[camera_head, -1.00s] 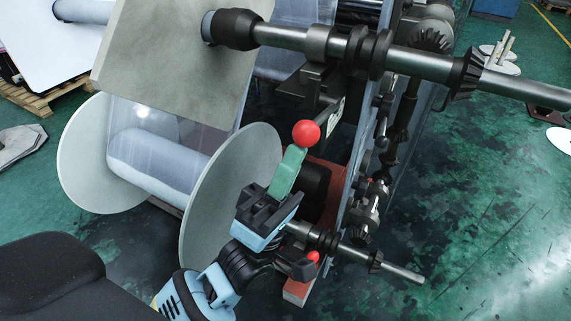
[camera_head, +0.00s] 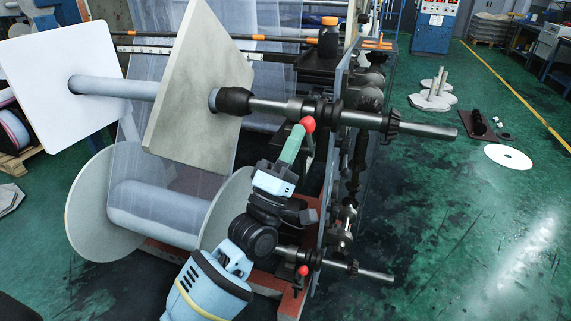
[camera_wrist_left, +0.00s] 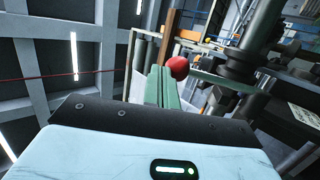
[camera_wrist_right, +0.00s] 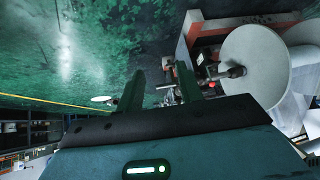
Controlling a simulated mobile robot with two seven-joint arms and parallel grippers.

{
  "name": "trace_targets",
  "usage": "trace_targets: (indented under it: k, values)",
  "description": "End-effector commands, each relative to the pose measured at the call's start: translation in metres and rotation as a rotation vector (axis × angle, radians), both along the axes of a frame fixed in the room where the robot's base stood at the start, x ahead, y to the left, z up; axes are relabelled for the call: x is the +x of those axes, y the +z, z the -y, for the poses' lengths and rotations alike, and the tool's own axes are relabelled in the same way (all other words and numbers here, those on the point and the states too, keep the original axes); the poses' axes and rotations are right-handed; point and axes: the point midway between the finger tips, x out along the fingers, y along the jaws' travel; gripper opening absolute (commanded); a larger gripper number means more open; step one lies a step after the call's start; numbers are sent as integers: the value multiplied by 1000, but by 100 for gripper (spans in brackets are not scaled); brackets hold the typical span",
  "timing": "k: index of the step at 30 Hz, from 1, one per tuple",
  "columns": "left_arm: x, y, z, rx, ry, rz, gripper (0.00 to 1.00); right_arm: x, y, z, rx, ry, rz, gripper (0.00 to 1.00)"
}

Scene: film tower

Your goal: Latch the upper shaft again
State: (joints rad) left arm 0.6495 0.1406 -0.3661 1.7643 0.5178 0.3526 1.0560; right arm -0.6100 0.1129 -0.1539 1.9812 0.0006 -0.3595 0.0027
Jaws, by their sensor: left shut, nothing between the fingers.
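The upper shaft (camera_head: 345,117) runs out to the right from its black chuck (camera_head: 235,101), beside the square grey plate. A red ball knob (camera_head: 307,124) shows just in front of the upper shaft's collars. My left gripper (camera_head: 291,143) has its green fingers shut, tips at or just below this knob. In the left wrist view the shut fingers (camera_wrist_left: 160,86) stand beside the knob (camera_wrist_left: 178,67); I cannot tell whether they touch it. Most of the knob's lever is hidden. My right gripper (camera_wrist_right: 158,90) is open and empty in its wrist view and not seen in the head view.
Below is a lower shaft (camera_head: 345,265) with its own red knob (camera_head: 303,270), beside a film roll with round end discs (camera_head: 88,205). A side frame (camera_head: 335,170) stands behind the left fingers. The green floor (camera_head: 440,220) to the right is largely clear.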

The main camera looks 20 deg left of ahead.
Motion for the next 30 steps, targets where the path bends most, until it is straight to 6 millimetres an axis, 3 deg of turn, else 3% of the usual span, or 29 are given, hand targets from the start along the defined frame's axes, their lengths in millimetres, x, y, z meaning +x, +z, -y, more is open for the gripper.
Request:
trace_targets:
  k: [6, 15, 30]
  values:
    - [28, 20, 1, 0, 0, 1, 0, 0, -1, 1, -2, 2, -1, 36]
    - [54, 34, 2, 0, 0, -2, 0, 3, -2, 1, 0, 1, 5, 36]
    - [71, 42, 2, 0, 0, 0, 0, 1, -6, -1, 3, -2, -2, 36]
